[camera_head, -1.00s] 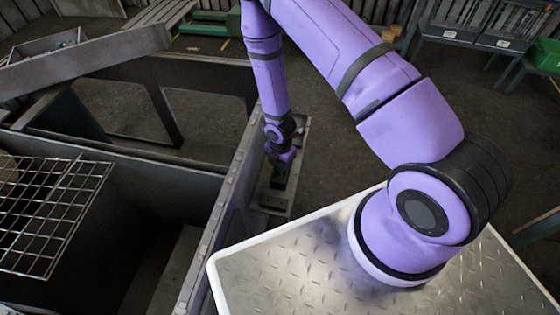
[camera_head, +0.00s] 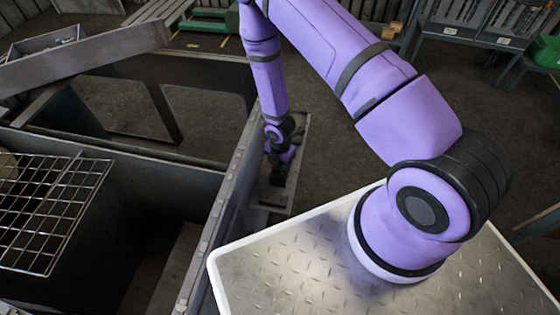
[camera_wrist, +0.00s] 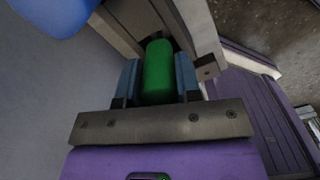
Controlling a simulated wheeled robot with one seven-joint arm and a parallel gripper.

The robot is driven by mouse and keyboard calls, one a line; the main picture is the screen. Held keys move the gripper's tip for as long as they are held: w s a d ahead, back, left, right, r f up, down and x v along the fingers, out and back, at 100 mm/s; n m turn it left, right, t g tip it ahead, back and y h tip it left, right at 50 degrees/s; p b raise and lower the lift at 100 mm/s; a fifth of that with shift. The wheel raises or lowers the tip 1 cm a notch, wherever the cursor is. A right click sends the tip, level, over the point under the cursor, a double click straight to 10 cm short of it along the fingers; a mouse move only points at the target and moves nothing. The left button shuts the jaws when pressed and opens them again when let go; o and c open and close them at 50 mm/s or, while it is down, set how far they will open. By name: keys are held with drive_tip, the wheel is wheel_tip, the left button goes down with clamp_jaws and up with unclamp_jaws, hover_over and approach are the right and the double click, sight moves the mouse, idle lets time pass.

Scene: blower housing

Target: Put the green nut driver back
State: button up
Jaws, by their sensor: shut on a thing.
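The green nut driver (camera_wrist: 158,70) shows in the wrist view as a rounded green handle between two blue fingers. My gripper (camera_wrist: 158,82) is shut on it, one finger on each side. The driver's far end is hidden. In the head view my gripper (camera_head: 277,180) is small and dark, low over a narrow grey ledge (camera_head: 296,152) on the outer side of the housing wall. The driver cannot be made out in that view, and I cannot tell whether it touches the ledge.
The grey housing wall (camera_head: 222,215) stands just left of my gripper. A wire grid (camera_head: 48,215) lies over the opening at left. A small block (camera_head: 272,198) sits on the ledge near my gripper. A blue rounded thing (camera_wrist: 52,14) is at the wrist view's top left.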

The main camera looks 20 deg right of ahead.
idle(0.3)
drive_tip(key=o, duration=1.6)
drive_tip(key=shift+r, duration=4)
